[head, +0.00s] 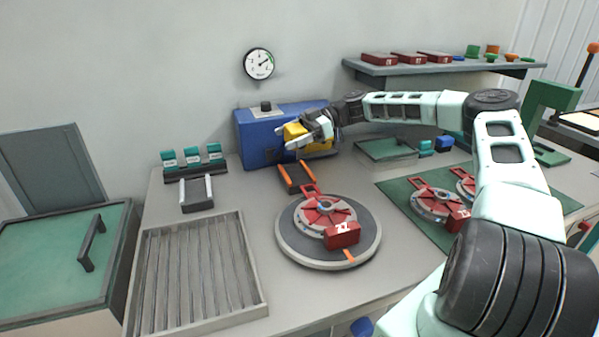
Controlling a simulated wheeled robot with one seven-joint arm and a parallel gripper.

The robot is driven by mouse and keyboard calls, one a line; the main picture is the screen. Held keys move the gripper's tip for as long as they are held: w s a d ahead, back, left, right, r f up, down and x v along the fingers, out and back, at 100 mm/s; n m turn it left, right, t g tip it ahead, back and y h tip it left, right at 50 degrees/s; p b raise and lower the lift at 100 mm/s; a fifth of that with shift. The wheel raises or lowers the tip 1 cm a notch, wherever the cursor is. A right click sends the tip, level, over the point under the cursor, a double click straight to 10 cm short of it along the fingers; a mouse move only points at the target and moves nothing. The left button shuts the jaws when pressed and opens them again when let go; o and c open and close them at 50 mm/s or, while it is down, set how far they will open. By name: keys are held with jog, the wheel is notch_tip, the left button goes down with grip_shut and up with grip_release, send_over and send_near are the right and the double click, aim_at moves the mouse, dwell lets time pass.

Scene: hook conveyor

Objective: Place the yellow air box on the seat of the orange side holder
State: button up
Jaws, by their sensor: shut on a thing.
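My gripper (314,131) is shut on the yellow air box (294,134), holding it in front of the blue machine (258,136) at the back of the bench. The fingers and hand cover part of the box. The orange side holder (297,178), a dark piece with orange side rails, lies on the bench below and slightly in front of the held box. Its seat between the rails looks empty. The box appears above the holder and apart from it; the exact height is hard to tell.
A round grey turntable (290,252) with a red-and-grey part and a red box stands just in front of the holder. A slatted tray (257,285) is at the left front. A green mat (398,200) with red parts lies at right. A shelf (372,69) hangs behind.

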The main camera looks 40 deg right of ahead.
aim_at(291, 177)
notch_tip(291, 177, down, 9)
jog(key=shift+r+p, duration=0.1)
jog(key=shift+p, duration=1.05)
jog(key=shift+f, duration=0.4)
jog(key=shift+f, duration=0.15)
jog(key=o, duration=1.1)
jog(key=shift+r, duration=0.3)
jog(key=b+v, duration=0.4)
jog(key=v, duration=0.8)
jog(key=shift+d+f, duration=0.1)
jog(key=shift+s, duration=0.1)
